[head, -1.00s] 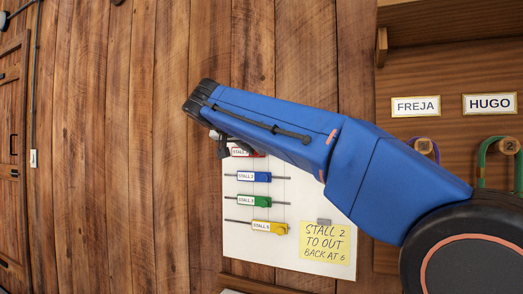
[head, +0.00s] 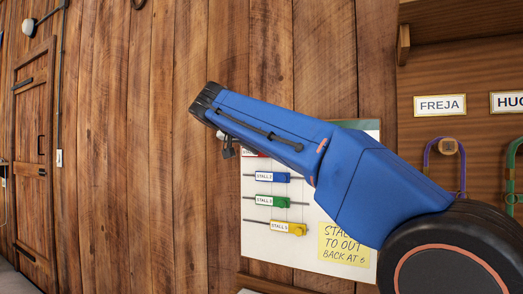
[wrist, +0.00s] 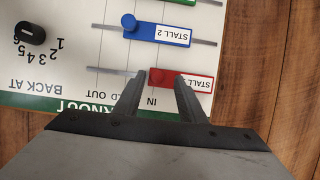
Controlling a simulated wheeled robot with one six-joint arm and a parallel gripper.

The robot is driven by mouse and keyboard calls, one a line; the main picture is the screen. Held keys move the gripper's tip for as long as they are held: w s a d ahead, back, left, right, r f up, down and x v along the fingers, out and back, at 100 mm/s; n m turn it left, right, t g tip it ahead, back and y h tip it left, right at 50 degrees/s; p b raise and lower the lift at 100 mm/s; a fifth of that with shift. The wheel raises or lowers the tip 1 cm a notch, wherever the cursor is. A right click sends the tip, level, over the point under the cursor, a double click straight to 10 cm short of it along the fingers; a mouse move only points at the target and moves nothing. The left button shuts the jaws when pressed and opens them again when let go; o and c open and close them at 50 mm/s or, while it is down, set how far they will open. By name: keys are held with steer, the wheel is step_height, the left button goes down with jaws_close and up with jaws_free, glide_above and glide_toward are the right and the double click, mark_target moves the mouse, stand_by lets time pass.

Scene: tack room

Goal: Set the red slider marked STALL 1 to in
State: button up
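The red STALL 1 slider (wrist: 168,78) is on its rod on the white board (wrist: 60,60), which looks upside down in the wrist view. My gripper (wrist: 160,84) is at this slider, one finger on each side of its red knob end. The right finger overlaps the white label. The fingers look apart, with a small gap on the left; contact is unclear. The word IN is printed just below the knob there, with OUT further left. In the head view, my arm hides most of the red slider (head: 252,154), and my gripper (head: 226,148) is partly hidden.
The blue STALL 2 slider (wrist: 158,33) is close by on the neighbouring rod. Green (head: 272,202) and yellow (head: 288,227) sliders are below it. A black dial (wrist: 30,33) and a yellow note (head: 345,245) are on the board. Hooks with name plates (head: 440,105) are at right.

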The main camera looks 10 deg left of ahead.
steer(key=v, duration=1.7)
steer(key=shift+s+a+r, duration=0.1)
steer(key=shift+s, duration=0.05)
